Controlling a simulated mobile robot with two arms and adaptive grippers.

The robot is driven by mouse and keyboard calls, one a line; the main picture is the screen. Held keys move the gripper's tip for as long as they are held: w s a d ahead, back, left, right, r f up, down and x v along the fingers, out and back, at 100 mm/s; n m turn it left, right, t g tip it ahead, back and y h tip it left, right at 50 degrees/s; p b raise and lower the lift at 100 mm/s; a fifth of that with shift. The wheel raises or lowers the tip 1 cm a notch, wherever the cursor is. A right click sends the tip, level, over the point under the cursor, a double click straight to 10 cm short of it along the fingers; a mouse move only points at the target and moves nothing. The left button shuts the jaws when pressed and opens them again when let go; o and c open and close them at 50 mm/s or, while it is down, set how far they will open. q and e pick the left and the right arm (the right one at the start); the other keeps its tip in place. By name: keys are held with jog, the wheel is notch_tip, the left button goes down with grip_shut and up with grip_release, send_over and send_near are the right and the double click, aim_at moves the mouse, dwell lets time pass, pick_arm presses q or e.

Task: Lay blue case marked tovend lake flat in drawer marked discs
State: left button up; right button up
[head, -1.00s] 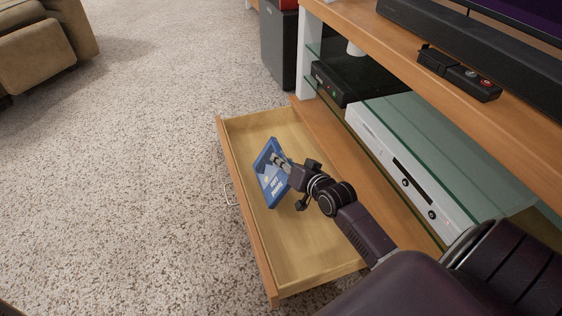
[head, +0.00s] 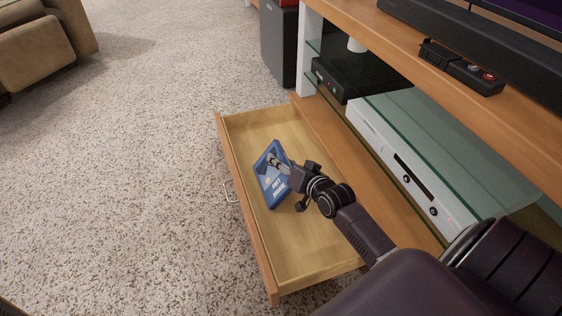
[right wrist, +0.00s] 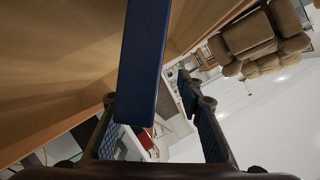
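The blue case (head: 272,182), its front with a picture and white lettering facing the head camera, is tilted inside the open wooden drawer (head: 310,262). I cannot tell whether it touches the drawer floor. My right gripper (head: 281,164) is at the case's upper right edge. In the right wrist view the case (right wrist: 144,60) shows edge-on between the two fingers of the gripper (right wrist: 155,120), with a clear gap to the right finger. The fingers look open. No drawer marking is readable. My left gripper is not in view.
The drawer is otherwise empty, with a metal handle (head: 229,191) on its front. Above are glass shelves with a white device (head: 395,165) and a black box (head: 350,78). A wooden top (head: 420,50) overhangs the right. Carpet (head: 130,180) is clear at left.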

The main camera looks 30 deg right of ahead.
jog(key=shift+s, duration=0.1)
jog(key=v, duration=1.2)
dwell(0.5)
